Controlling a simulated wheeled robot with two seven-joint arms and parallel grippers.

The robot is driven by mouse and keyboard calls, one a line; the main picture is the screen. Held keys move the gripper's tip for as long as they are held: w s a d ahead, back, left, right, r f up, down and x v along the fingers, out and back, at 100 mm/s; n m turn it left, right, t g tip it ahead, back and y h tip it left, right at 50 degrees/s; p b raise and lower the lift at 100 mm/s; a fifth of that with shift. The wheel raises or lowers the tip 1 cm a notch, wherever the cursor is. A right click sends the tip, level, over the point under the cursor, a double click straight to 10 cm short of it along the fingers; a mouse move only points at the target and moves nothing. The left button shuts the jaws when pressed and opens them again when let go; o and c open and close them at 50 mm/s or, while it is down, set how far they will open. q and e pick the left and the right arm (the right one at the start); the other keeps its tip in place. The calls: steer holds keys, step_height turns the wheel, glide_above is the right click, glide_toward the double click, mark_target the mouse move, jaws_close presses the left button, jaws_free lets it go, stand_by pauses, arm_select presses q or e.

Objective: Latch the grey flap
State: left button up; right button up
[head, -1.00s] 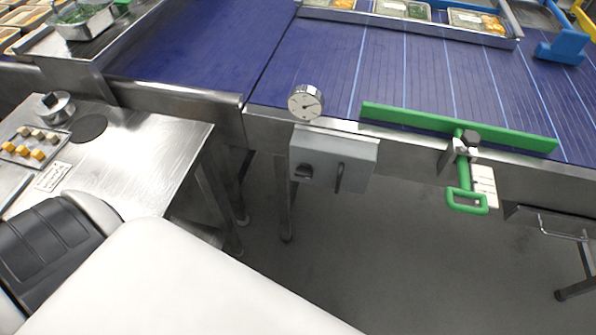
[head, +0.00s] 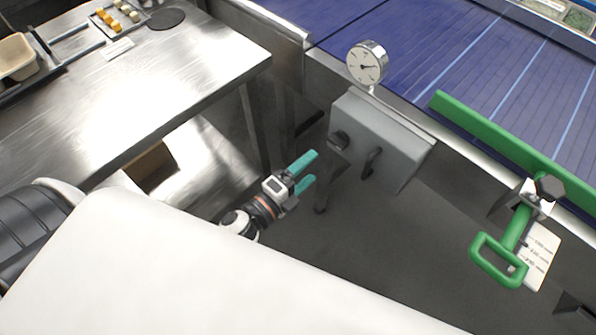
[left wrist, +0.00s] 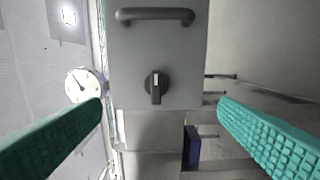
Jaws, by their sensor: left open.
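The grey flap (head: 393,149) is the front of a grey box below the conveyor edge. It carries a dark turn knob (head: 339,141) and a dark bar handle (head: 372,161). The left wrist view shows the flap (left wrist: 182,52) face-on, with the handle (left wrist: 155,15) at the top and the knob (left wrist: 156,86) below it, its grip running up and down. The flap looks flat against its box, but I cannot tell if it is fully shut. My left gripper (head: 314,167) is open and empty, its teal fingers apart from the knob. My right gripper is not in view.
A round dial gauge (head: 367,63) stands above the box. A green guide rail (head: 500,135) with a green clamp handle (head: 498,262) lies to the right. A steel table (head: 150,75) stands at the left.

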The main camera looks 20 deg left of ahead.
mark_target(334, 145)
arm_select(q)
steer(key=x, duration=0.5)
steer(key=shift+w+a+r+p, duration=0.1)
steer(key=shift+a+r+p, duration=0.05)
steer(key=shift+r+p, duration=0.25)
steer(key=x, duration=0.4)
steer(key=shift+f, duration=0.1)
steer(key=shift+w, duration=0.35)
steer(key=shift+d, duration=0.25)
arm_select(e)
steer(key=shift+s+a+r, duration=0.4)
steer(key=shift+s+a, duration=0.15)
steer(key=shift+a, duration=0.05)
arm_select(q)
steer(key=shift+c, duration=0.5)
jaws_close()
steer(key=shift+f, duration=0.1)
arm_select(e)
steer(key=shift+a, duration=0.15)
